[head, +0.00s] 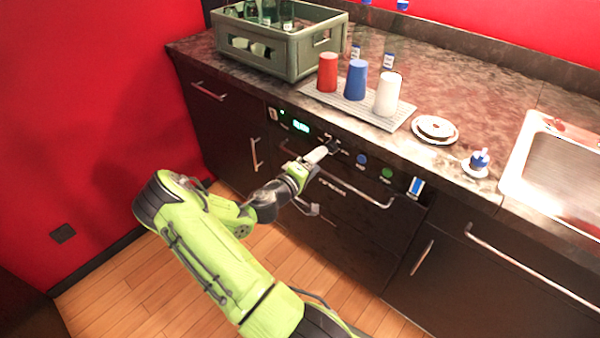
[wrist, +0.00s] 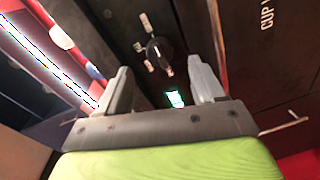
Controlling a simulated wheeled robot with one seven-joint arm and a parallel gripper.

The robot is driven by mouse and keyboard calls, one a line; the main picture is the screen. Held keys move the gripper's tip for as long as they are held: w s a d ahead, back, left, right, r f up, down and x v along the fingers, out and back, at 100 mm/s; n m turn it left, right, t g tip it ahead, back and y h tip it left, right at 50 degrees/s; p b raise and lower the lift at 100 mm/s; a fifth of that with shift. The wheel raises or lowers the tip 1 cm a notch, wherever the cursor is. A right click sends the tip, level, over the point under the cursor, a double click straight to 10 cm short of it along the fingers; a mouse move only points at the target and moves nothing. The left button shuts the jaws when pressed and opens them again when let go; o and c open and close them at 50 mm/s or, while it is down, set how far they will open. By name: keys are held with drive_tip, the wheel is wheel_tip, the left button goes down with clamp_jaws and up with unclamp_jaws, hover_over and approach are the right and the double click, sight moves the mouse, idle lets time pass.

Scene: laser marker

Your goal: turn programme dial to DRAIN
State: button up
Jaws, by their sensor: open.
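The programme dial (wrist: 157,50) is a dark round knob with small pale labels around it, seen between and beyond my fingertips in the wrist view. The labels are too small to read, and so is the dial's setting. In the head view the dial (head: 335,147) is partly hidden behind my gripper (head: 320,154). In the wrist view my gripper (wrist: 160,75) is open, one finger to each side of the dial. The fingers look short of the knob; I cannot tell the exact gap.
The panel holds a lit green display (head: 300,126), a blue button (head: 361,159), a green button (head: 386,173) and a blue-white switch (head: 416,187). A bar handle (head: 360,194) runs below. Cups, a crate (head: 290,60) and a sink (head: 545,150) are on the counter above.

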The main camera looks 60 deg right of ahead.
drive_tip(key=w+a+p, duration=0.1)
drive_tip(key=a, duration=0.9)
drive_tip(key=shift+r, duration=0.35)
